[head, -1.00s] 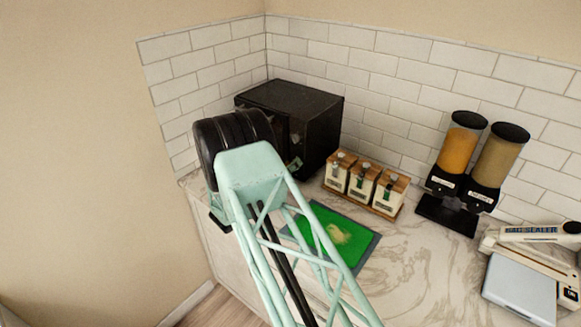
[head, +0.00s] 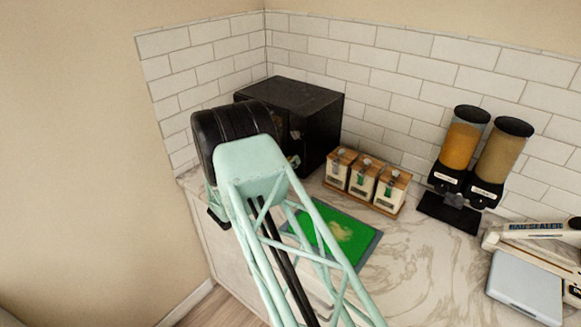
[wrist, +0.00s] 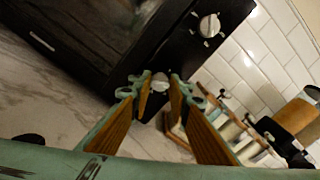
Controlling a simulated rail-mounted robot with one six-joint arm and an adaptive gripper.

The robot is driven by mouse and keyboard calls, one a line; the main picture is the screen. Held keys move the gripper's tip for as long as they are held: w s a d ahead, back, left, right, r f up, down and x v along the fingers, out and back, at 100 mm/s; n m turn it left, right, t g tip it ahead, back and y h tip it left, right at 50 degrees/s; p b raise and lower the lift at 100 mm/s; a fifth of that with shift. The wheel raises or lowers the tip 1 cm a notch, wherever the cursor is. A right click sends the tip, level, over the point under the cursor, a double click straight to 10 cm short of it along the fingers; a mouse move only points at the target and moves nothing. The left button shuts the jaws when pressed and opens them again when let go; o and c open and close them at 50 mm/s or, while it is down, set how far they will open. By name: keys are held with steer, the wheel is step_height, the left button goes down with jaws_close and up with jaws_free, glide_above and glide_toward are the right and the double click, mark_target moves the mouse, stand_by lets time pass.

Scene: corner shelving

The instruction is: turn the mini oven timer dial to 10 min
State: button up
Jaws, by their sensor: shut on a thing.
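The mini oven (head: 316,106) is a black box in the counter's back corner; my arm hides much of its front in the head view. In the wrist view the oven's black front (wrist: 178,46) appears tilted, with a dark door (wrist: 85,30) and a control panel. One white dial (wrist: 208,25) with marks around it is free, towards the top. A second pale dial (wrist: 160,83) sits between the fingertips of my gripper (wrist: 159,90), which is shut on it. The fingers partly cover this dial, so its pointer and labels cannot be read.
Several wood-topped canisters (head: 364,181) stand on a tray right of the oven. A green mat (head: 335,238) lies on the marble counter in front. Two dispensers (head: 478,155) and a bag sealer (head: 535,236) stand farther right. A wall closes the left side.

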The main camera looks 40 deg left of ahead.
stand_by(0.5)
steer(key=o, duration=0.9)
steer(key=shift+c, duration=0.2)
steer(key=shift+s, duration=0.15)
steer(key=s, duration=1.1)
steer(key=shift+s+d, duration=0.2)
steer(key=shift+s, duration=0.2)
